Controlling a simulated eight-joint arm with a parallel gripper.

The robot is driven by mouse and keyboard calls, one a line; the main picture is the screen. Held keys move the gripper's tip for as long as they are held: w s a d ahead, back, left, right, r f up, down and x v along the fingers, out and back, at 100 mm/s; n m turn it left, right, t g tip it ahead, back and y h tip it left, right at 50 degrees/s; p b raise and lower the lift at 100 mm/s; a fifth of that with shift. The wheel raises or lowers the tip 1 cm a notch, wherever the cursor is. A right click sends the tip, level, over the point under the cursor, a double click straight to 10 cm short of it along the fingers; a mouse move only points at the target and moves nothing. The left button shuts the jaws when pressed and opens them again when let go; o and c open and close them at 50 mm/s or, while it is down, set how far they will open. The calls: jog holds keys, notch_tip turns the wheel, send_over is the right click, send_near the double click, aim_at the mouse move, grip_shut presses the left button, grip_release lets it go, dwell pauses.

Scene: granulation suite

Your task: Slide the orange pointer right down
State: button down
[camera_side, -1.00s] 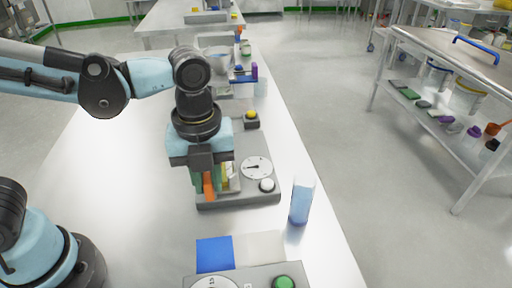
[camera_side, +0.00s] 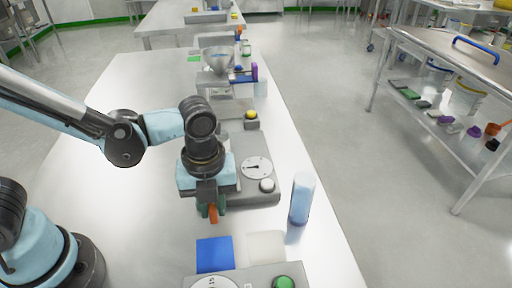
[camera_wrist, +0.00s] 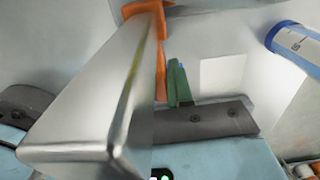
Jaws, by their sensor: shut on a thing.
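The orange pointer (camera_side: 213,213) shows between the green fingers of my gripper (camera_side: 212,208) in the side view, at the near left edge of the grey device (camera_side: 256,190). My gripper is shut on the pointer. In the wrist view the orange pointer (camera_wrist: 158,50) stands up beside a shiny metal bar, with a green finger (camera_wrist: 178,84) just right of it. My gripper hides the pointer's track and scale in the side view, so I cannot tell exactly where along it the pointer is.
The device also carries a round dial (camera_side: 256,167) and a white button (camera_side: 267,185). A clear blue tube (camera_side: 301,198) stands close on its right. A blue square (camera_side: 214,253) and a second panel with a green button (camera_side: 284,282) lie in front. The table's left is clear.

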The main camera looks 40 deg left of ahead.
jog(key=shift+f, duration=0.15)
jog(key=c, duration=1.1)
grip_release()
jog(key=shift+r, duration=6.1)
jog(key=shift+a, duration=0.1)
